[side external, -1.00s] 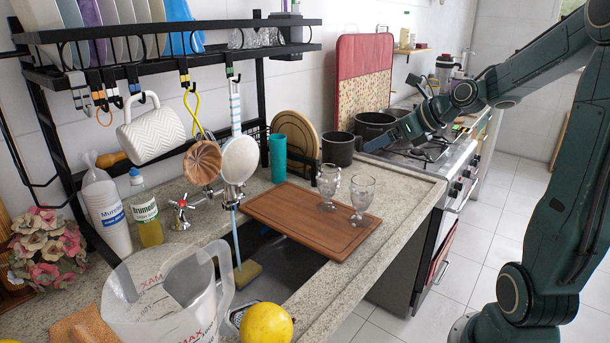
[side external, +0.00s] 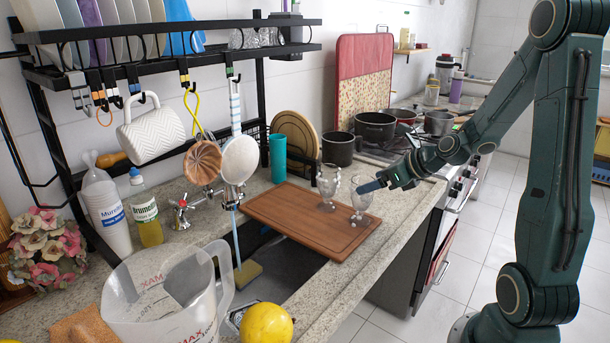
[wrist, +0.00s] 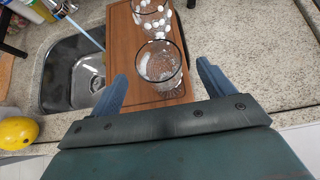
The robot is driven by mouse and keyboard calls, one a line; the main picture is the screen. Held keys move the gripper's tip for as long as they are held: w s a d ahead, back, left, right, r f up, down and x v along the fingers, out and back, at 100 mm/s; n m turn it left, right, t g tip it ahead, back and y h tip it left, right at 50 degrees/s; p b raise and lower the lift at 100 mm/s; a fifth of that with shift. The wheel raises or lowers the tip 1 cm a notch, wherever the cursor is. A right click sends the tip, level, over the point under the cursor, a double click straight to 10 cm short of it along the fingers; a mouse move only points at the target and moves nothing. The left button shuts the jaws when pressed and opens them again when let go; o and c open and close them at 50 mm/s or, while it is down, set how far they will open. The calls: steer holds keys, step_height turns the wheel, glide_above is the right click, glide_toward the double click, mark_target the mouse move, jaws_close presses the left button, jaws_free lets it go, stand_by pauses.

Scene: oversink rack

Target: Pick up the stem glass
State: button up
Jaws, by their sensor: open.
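Two clear stem glasses stand upright on the brown cutting board (side external: 285,222). The nearer stem glass (side external: 361,200) is at the board's right part; in the wrist view this glass (wrist: 160,68) lies ahead, between the lines of my two fingers. The other stem glass (side external: 328,184) stands further left and back; in the wrist view it (wrist: 152,16) is at the top edge. My gripper (side external: 368,186) is at the nearer glass, level with its bowl. In the wrist view my gripper (wrist: 160,84) has its fingers wide apart, with nothing visibly clamped. Contact cannot be told.
The sink (wrist: 72,72) lies left of the board, with a yellow fruit (side external: 266,324) and a measuring jug (side external: 165,300) before it. A teal cup (side external: 278,158) and dark pots (side external: 338,149) stand behind. Bare counter (wrist: 240,60) lies beside the board in the wrist view.

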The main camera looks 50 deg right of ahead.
steer(key=shift+w+f, duration=0.45)
steer(key=shift+w, duration=0.1)
steer(key=shift+x, duration=2.5)
steer(key=c, duration=1.1)
steer(key=shift+c, duration=0.2)
steer(key=shift+r, duration=0.15)
step_height(320, 180, up, 20)
